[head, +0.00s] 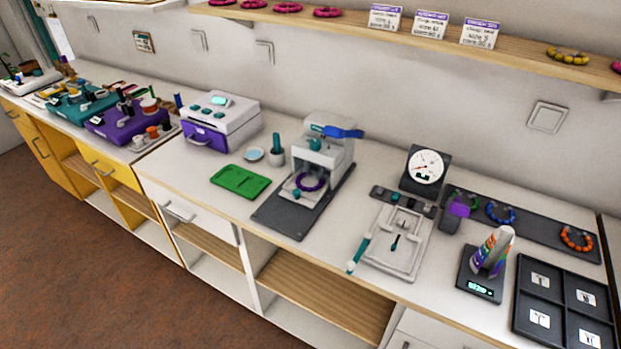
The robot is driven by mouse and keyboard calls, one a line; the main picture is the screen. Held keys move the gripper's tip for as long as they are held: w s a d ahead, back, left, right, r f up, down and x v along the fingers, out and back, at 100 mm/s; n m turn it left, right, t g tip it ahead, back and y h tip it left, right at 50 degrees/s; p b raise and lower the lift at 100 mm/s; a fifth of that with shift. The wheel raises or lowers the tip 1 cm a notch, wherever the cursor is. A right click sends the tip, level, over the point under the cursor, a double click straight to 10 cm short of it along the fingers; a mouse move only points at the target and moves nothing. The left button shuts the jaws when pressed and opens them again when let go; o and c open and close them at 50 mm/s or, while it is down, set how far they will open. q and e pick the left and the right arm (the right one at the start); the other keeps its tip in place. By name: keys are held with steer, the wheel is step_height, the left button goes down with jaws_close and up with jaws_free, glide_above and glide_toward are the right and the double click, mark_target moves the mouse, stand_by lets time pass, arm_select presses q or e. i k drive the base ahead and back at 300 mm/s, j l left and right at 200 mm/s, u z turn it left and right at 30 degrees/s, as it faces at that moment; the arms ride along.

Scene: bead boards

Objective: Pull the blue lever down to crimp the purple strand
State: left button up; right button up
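The crimp press (323,150) is a white stand on a dark grey base plate (290,218) near the middle of the counter. Its blue lever (343,132) sticks out from the top towards the right and looks about level. The purple strand (309,182) lies as a ring on the white bed of the press, below the head. A small teal knob shows at the front of the bed. Neither of my grippers is in view.
A green tray (240,181), a mortar-like cup (276,155) and a purple-and-white machine (220,122) stand left of the press. A white board (397,243), a dial gauge (425,168) and a black compartment tray (566,306) stand right. A wooden shelf (400,32) runs above.

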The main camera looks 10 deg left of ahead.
mark_target(329, 131)
steer(key=j+z, duration=0.1)
steer(key=z, duration=0.35)
steer(key=j+z, duration=0.1)
steer(key=z, duration=0.35)
steer(key=j+z, duration=0.1)
steer(key=z, duration=0.35)
steer(key=j+z, duration=0.25)
steer(key=j, duration=0.2)
steer(key=k+j+z, duration=0.2)
steer(key=j, duration=0.2)
steer(key=k+j+z, duration=0.1)
steer(key=j+z, duration=0.15)
steer(key=j, duration=0.15)
steer(key=k+j+z, duration=0.5)
steer(key=j, duration=0.2)
steer(key=k+j, duration=0.25)
steer(key=j, duration=0.2)
steer(key=k+j, duration=0.25)
steer(key=j, duration=0.15)
